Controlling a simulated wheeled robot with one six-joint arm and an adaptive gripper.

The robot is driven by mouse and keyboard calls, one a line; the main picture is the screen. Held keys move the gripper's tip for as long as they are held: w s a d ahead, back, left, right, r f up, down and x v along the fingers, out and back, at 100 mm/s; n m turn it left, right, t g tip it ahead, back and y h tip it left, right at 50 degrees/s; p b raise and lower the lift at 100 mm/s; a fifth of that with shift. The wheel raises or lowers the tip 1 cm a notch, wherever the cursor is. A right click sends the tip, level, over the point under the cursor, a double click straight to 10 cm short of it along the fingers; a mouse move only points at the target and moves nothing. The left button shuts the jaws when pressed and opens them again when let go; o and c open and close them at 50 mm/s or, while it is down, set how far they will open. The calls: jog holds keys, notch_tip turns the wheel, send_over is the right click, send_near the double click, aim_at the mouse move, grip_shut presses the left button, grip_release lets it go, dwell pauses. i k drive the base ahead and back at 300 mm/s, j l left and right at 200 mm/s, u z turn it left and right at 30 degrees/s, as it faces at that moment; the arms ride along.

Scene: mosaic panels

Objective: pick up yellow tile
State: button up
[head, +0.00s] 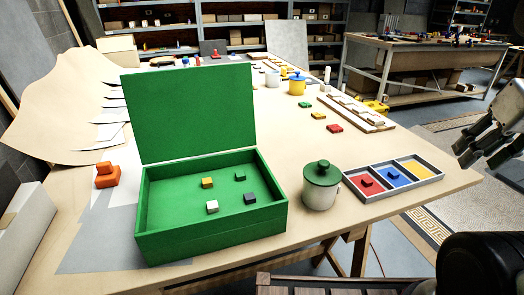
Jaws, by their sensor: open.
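A small yellow tile (207,183) lies inside the open green box (163,248), near the back middle of its floor. A white tile (212,207), a dark tile (250,198) and a green tile (240,177) lie near it. Another small yellow tile (318,115) lies on the table farther back, between a green tile (305,105) and a red tile (335,128). My gripper (478,158) is at the right edge of the view, open and empty, beyond the table's right edge. It is well apart from both yellow tiles.
The box's raised lid (190,112) stands behind it. A green-lidded jar (320,190) and a tray (436,178) with red, blue and yellow compartments stand to its right. An orange block (107,176) sits left. A yellow pot (297,86) and a long rack (355,112) are farther back.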

aim_at(207, 182)
jog(key=j+u, duration=0.15)
jog(key=u, duration=0.6)
jog(key=i+l, duration=0.05)
